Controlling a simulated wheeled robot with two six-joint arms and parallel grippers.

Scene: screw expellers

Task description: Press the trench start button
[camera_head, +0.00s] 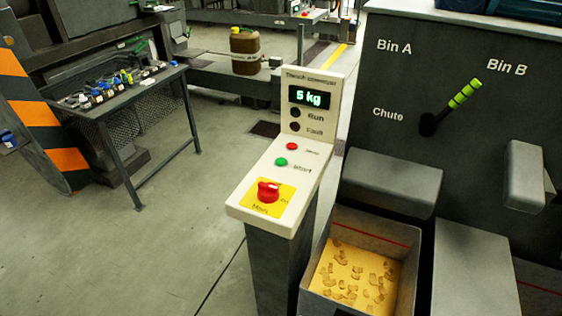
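The trench conveyor control post (264,225) stands in the middle of the head view, a cream panel on a dark pedestal. Its green start button (282,162) sits on the sloped face, just below a red button (292,146). A large red knob (268,191) on a yellow plate is nearest to me. The upright part has a display (309,97) reading 5 kg, with dark Run (295,113) and Fault (295,127) lamps below it. Neither of my grippers shows in this view.
Right of the post is an open bin (391,228) with brown pieces on a yellowish bed. Behind it, a dark cabinet (400,75) carries a green-handled lever (455,102). A tool table (150,95) stands at left. Floor (165,245) left of the post is clear.

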